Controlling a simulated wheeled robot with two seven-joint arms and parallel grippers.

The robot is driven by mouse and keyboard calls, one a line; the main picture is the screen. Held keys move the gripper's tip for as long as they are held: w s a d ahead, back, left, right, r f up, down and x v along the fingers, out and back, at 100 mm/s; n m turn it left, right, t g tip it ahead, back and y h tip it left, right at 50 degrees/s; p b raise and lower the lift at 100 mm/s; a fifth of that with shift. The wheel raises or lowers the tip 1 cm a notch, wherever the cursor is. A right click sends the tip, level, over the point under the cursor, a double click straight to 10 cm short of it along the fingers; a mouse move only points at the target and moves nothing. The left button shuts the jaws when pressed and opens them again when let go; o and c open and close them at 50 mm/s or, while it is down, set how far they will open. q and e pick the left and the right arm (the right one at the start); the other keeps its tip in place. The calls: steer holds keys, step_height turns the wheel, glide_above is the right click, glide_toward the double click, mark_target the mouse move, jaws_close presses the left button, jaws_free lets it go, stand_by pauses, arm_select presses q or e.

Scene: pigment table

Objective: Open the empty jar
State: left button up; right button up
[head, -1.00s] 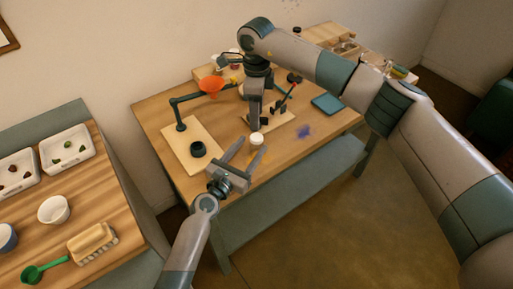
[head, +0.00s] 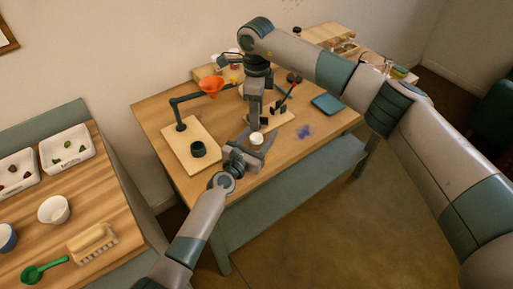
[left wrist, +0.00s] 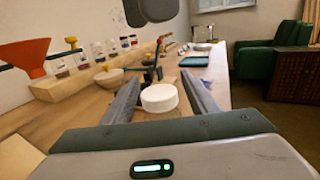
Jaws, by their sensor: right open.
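The jar with a round white lid (head: 257,138) stands on the wooden table near its front edge. In the left wrist view the white lid (left wrist: 159,97) sits between the two fingers of my left gripper (left wrist: 160,92), with a gap on each side. My left gripper (head: 254,140) is open around the jar, reaching in from the front. The jar's body is mostly hidden below the lid, so I cannot tell what it holds. My right gripper (head: 256,117) points down from above, just over and behind the lid, open and apart from it.
A blue tray (head: 327,104) and a blue powder patch (head: 304,132) lie to the right. Several small jars stand on a rack behind.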

arm_select(q)
jaws_close()
